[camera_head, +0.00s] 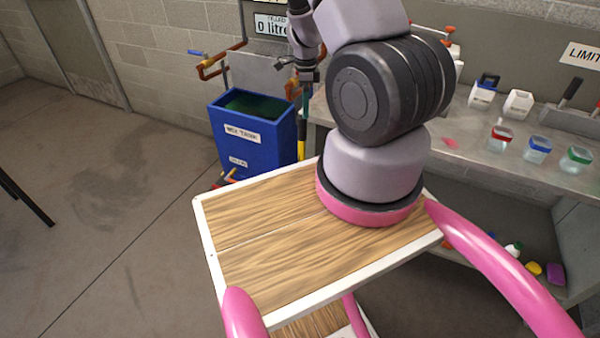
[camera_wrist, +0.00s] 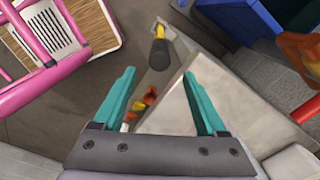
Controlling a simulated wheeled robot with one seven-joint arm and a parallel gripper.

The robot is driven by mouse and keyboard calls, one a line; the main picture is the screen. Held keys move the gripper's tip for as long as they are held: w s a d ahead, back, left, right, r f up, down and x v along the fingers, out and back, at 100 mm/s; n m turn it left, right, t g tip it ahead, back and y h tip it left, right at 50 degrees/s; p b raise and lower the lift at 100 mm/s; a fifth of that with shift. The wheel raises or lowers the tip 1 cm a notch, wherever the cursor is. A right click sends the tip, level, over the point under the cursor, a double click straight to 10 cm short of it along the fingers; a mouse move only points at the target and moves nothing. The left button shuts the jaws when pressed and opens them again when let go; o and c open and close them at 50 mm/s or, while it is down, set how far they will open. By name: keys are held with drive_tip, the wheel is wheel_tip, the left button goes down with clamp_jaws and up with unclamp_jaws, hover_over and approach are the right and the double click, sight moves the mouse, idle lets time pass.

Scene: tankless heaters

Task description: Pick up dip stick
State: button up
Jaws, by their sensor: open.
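A stick-like thing with a black grip and a yellow end (camera_wrist: 159,48) shows in the wrist view; it may be the dip stick, but I cannot be sure. In the head view, a yellow and black upright piece (camera_head: 301,138) shows beside the blue mix tank (camera_head: 245,140). My gripper (camera_wrist: 159,76) is open, with its two teal fingers apart and nothing held between them. The black grip appears ahead of the gap between the fingertips. In the head view my gripper (camera_head: 305,95) is partly hidden by my arm, right of the tank.
A grey workbench (camera_head: 465,150) at right holds several small containers. Orange pipes (camera_head: 215,66) and a wall panel stand behind the tank. A red and orange fitting (camera_wrist: 148,97) lies below the fingers in the wrist view.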

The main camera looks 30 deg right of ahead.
sight(302, 128)
wheel_tip(302, 128, down, 4)
drive_tip(key=shift+r, duration=0.1)
drive_tip(key=f, duration=0.5)
drive_tip(key=shift+w+a+f, duration=0.15)
drive_tip(key=shift+a+f, duration=0.15)
drive_tip(key=shift+a, duration=0.1)
clamp_jaws()
